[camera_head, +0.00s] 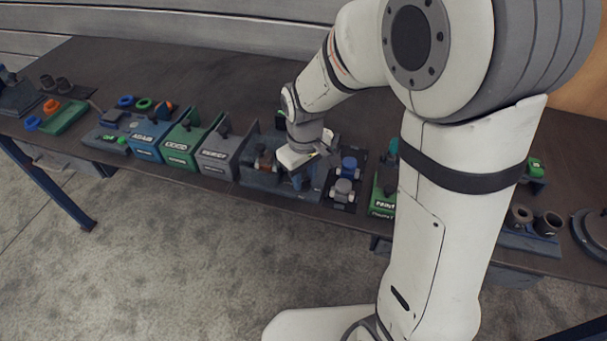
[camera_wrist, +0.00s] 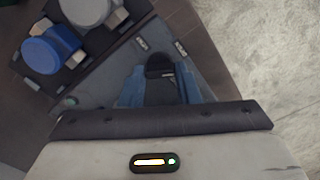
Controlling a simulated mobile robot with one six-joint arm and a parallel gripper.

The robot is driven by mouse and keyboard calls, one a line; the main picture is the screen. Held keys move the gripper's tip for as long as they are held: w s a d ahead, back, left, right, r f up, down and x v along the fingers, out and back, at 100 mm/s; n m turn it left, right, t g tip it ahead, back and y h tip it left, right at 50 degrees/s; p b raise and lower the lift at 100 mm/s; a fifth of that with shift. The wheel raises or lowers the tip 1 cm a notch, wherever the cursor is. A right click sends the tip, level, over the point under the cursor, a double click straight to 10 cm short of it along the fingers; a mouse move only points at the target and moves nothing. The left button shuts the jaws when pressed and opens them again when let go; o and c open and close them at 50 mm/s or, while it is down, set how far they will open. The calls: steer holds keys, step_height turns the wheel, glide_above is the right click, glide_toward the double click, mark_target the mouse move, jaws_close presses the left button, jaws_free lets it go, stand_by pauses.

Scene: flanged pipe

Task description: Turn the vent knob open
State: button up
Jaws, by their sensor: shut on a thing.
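The vent knob (camera_wrist: 160,68) is a dark, round-topped piece in the wrist view, standing on a grey-blue plate (camera_wrist: 110,68) with small light labels. My gripper (camera_wrist: 160,88) has its two blue fingers on either side of the knob, shut on it. The lower part of the knob is hidden between the fingers. In the head view my gripper (camera_head: 298,180) is low over the fixture (camera_head: 255,182) at the middle of the bench, and the knob cannot be made out there. How far the knob is turned is not clear.
Close beside stand a blue valve-like piece (camera_head: 349,167) and a grey one (camera_head: 343,188) on a dark plate. A grey box (camera_head: 218,155), a green box (camera_head: 180,150) and a blue box (camera_head: 150,142) stand to the left. The bench's back strip is bare.

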mark_target(304, 180)
steer(key=n, duration=0.6)
steer(key=shift+r, duration=0.1)
steer(key=shift+n, duration=0.3)
stand_by(0.3)
steer(key=o, duration=1)
step_height(304, 180, up, 8)
steer(key=p, duration=0.6)
